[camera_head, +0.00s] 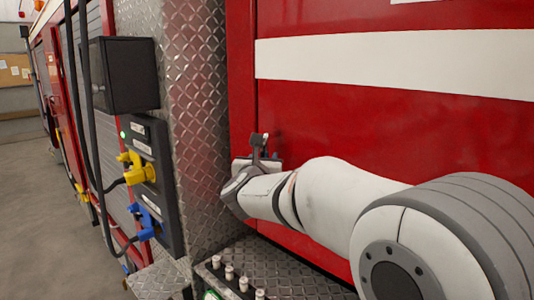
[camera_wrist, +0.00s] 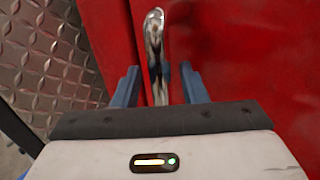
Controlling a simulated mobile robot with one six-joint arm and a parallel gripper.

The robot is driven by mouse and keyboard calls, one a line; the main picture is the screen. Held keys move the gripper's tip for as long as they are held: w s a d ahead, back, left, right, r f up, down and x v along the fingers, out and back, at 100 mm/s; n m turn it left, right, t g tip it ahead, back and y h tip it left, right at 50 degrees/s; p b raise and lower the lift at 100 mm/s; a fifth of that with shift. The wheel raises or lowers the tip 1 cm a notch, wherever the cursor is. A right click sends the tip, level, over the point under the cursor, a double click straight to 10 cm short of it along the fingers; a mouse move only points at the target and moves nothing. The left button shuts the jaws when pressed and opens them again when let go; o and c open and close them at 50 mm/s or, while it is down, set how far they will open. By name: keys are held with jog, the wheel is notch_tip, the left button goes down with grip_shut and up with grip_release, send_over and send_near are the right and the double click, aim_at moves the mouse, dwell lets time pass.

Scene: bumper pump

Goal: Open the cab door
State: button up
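The red cab door (camera_head: 350,125) with a white stripe fills the right of the head view and looks shut. It also shows in the wrist view (camera_wrist: 245,50). A shiny upright door handle (camera_wrist: 154,40) stands between the two blue-grey fingers of my gripper (camera_wrist: 160,88) in the wrist view. The fingers are apart, with a gap showing on each side of the handle, so my gripper is open around it. In the head view my gripper (camera_head: 262,158) is close to the door's left edge, and its fingers are mostly hidden by my wrist.
A diamond-plate metal panel (camera_head: 195,110) stands left of the door. It carries a black box (camera_head: 124,75) and a panel with yellow (camera_head: 138,168) and blue plugs (camera_head: 146,221) and hanging cables. A ledge with several knobs (camera_head: 230,272) lies below my arm. Open floor (camera_head: 45,220) is at left.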

jog(key=shift+w+d, duration=0.1)
jog(key=shift+w, duration=0.4)
jog(key=shift+c, duration=0.2)
grip_shut()
